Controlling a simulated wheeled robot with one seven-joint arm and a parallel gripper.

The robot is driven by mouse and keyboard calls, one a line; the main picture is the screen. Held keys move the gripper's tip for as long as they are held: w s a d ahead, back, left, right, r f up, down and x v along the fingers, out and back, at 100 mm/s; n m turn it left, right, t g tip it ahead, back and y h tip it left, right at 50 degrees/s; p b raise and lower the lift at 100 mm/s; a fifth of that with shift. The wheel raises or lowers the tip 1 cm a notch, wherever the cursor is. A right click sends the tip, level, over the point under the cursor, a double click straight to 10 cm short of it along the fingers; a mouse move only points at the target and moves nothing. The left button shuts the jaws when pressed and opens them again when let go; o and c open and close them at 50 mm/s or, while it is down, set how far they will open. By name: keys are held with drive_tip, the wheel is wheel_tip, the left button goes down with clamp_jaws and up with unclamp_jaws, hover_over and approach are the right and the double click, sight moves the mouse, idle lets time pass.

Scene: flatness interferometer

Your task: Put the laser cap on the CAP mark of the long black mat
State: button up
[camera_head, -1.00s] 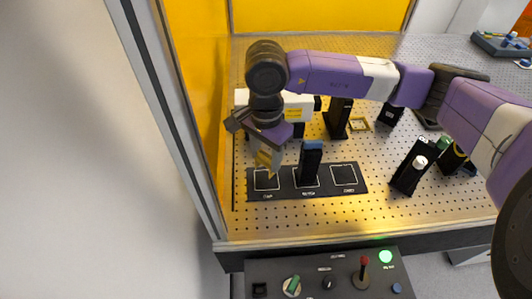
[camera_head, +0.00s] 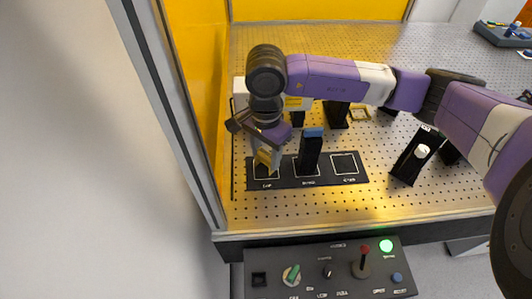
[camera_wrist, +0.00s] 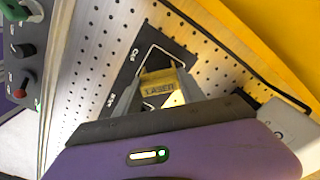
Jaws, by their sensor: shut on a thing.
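My gripper (camera_head: 266,162) is shut on the yellow laser cap, and points down over the left square of the mat. In the wrist view the laser cap (camera_wrist: 160,84), lettered LASER, sits between the two fingers. The long black mat (camera_head: 328,174) lies on the perforated table, with outlined squares in a row. The CAP mark (camera_head: 267,184) is its left square, partly hidden by the gripper; its lettering also shows in the wrist view (camera_wrist: 134,53). I cannot tell whether the cap touches the mat.
A black block with a blue top (camera_head: 311,150) stands on the middle square, close right of my gripper. The right square (camera_head: 344,163) is empty. A black holder with a white knob (camera_head: 417,155) stands farther right. A yellow wall (camera_head: 200,110) rises at left. A control panel (camera_head: 330,277) is in front.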

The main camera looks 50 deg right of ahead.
drive_tip(key=shift+f+b, duration=0.35)
drive_tip(key=shift+b, duration=0.25)
idle(0.6)
drive_tip(key=o, duration=1.1)
drive_tip(key=shift+r+p, duration=0.95)
drive_tip(key=shift+r, duration=2.55)
